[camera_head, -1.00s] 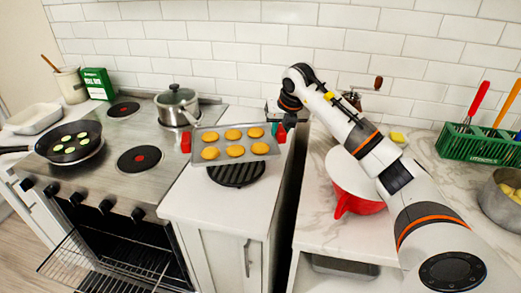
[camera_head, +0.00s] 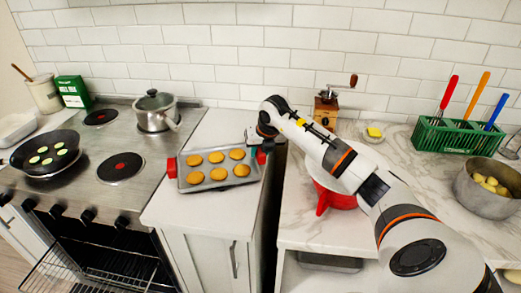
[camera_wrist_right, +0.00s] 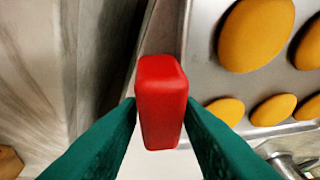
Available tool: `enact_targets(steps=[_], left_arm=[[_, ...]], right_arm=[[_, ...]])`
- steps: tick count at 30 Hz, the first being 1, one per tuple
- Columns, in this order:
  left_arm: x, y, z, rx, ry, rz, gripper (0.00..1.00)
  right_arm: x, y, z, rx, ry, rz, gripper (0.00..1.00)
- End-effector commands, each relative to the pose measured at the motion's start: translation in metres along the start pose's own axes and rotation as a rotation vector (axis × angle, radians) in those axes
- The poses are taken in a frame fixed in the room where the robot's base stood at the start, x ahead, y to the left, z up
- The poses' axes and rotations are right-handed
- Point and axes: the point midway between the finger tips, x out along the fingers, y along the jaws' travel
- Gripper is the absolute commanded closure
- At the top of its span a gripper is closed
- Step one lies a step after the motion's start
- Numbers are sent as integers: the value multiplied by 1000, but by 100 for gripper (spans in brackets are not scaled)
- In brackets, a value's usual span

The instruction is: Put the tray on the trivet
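The tray (camera_head: 220,183) is a grey metal baking tray with a red handle at each end and several golden cookies on it. It is over the white counter between the stove and the gap, and looks level. The trivet is hidden, apparently beneath the tray; I cannot tell whether they touch. My right gripper (camera_head: 262,148) is at the tray's right end. In the right wrist view its green fingers (camera_wrist_right: 160,108) press both sides of the red handle, and part of the tray (camera_wrist_right: 205,70) shows beyond. My left gripper is not in view.
The stove (camera_head: 150,195) stands left, with a pan (camera_head: 45,168) and a lidded pot (camera_head: 155,118). Its oven is open with a rack (camera_head: 90,270) out. A dark gap separates the counters. A red colander (camera_head: 330,200) is under my right arm; a green utensil rack (camera_head: 458,138) is right.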

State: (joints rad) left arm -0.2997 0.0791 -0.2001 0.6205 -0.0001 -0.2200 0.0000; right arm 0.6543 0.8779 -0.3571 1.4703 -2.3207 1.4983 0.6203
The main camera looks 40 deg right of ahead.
Motion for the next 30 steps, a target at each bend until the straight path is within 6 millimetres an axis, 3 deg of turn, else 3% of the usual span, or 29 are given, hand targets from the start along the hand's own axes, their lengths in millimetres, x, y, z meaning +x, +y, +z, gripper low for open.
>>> enact_targets(steps=[3,14,30], left_arm=[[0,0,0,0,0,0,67],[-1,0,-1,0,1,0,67],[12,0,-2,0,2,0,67]], right_arm=[[0,0,0,0,0,0,52],[-7,0,-2,1,2,0,52],[-108,0,-2,1,3,0,52]])
